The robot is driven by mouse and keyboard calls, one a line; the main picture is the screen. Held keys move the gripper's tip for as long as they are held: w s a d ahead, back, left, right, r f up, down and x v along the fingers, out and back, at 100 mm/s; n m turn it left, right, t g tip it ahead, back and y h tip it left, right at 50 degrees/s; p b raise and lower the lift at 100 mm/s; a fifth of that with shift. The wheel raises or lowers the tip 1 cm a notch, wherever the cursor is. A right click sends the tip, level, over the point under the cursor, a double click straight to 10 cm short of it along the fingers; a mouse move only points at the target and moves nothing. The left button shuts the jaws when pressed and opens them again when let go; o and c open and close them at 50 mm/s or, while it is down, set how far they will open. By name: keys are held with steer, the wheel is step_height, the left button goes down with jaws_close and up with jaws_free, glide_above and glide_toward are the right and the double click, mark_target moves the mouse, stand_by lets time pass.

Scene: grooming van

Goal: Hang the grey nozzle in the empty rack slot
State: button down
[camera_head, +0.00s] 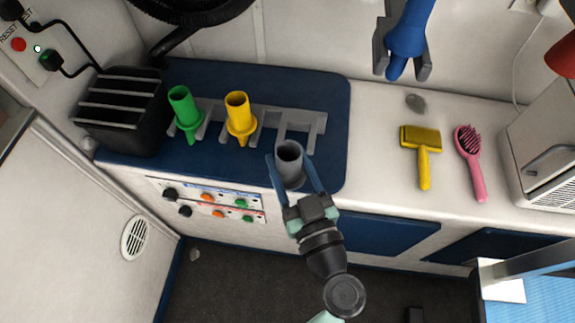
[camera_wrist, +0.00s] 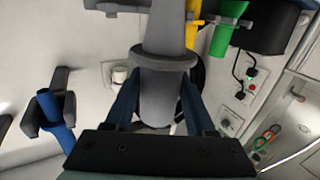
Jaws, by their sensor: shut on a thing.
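The grey nozzle (camera_head: 289,152) is upright between the fingers of my gripper (camera_head: 290,172), which is shut on it. In the wrist view the nozzle (camera_wrist: 165,85) fills the space between the blue fingers of the gripper (camera_wrist: 160,98). The grey rack (camera_head: 315,123) is on the blue mat just behind the held nozzle. A green nozzle (camera_head: 183,106) and a yellow nozzle (camera_head: 239,113) hang in its left and middle slots. The right slot is empty; the held nozzle is in front of it, at the near side of the rack.
A black slatted box (camera_head: 120,112) stands left of the rack. A blue nozzle (camera_head: 408,40) hangs in a wall holder at upper right. A yellow brush (camera_head: 421,150) and a pink brush (camera_head: 469,155) lie on the white counter to the right. The mat's right end is clear.

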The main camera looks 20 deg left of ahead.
steer(key=shift+w+a+f, duration=0.15)
steer(key=shift+w+a, duration=0.1)
steer(key=shift+w, duration=0.5)
steer(key=shift+w+a+f, duration=0.1)
steer(key=shift+w+a, duration=0.1)
steer(key=shift+w, duration=0.6)
steer(key=shift+w+a+f, duration=0.15)
steer(key=shift+w+a, duration=0.1)
steer(key=shift+w, duration=0.5)
steer(key=shift+w+a+b, duration=0.3)
steer(key=shift+w+b, duration=0.35)
steer(key=shift+w, duration=0.45)
steer(key=shift+w+a+b, duration=0.35)
steer(key=shift+w+b, duration=0.25)
steer(key=shift+w, duration=0.5)
steer(key=shift+w+a+b, duration=0.3)
steer(key=shift+w+b, duration=0.35)
steer(key=shift+w, duration=0.45)
steer(key=shift+b, duration=0.4)
steer(key=shift+f+b, duration=0.7)
steer(key=shift+b, duration=0.35)
jaws_free()
